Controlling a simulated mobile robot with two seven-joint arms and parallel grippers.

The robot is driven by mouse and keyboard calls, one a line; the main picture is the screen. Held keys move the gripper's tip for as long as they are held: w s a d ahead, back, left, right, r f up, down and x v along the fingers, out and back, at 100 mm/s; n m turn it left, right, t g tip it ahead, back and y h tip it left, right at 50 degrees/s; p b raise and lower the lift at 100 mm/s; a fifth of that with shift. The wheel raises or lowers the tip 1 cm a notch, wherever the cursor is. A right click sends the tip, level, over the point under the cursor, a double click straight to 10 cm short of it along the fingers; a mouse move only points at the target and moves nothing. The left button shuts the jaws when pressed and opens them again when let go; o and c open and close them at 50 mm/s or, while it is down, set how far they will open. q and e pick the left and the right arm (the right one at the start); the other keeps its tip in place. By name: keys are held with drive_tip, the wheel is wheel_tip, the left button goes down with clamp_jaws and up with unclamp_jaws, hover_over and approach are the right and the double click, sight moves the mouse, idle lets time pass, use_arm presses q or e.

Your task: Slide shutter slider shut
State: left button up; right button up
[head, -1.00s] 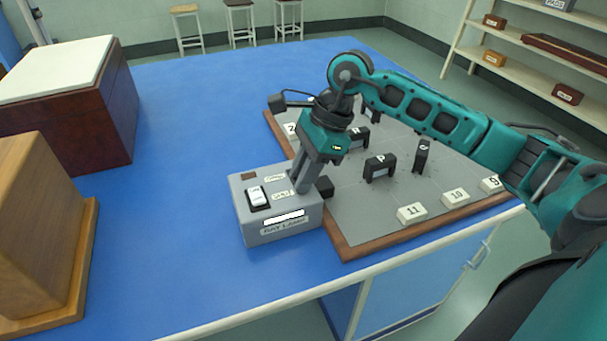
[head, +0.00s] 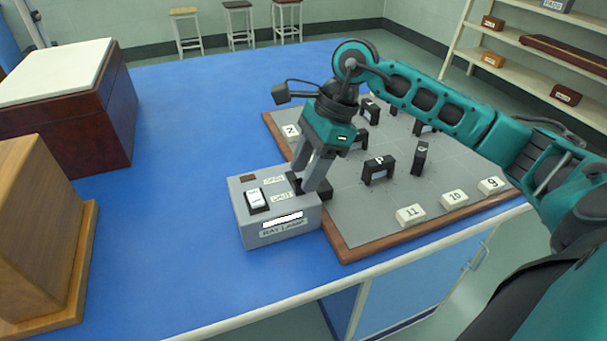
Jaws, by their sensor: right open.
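The ray lamp (head: 278,222) is a grey box on the blue bench. Its top has a white rocker switch (head: 255,198) and labels, one reading "OPEN" and one reading "SHUT". A dark slider part (head: 296,184) shows at the right of its top, partly hidden by my fingers; I cannot tell its exact position. My right gripper (head: 311,183) points down at this right end of the lamp, with its two grey fingers apart. I cannot tell whether they touch the slider. My left gripper is out of view.
A grey board (head: 347,217) with a wooden rim lies right of the lamp, carrying black upright pieces and numbered white blocks (head: 411,215). A wooden box (head: 38,230) and a dark red box (head: 72,120) stand left. The blue bench (head: 190,130) between is clear.

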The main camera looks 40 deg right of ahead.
drive_tip(key=v, duration=1)
drive_tip(key=shift+d+r+p, duration=0.2)
drive_tip(key=shift+r+p, duration=0.1)
drive_tip(key=shift+p, duration=0.05)
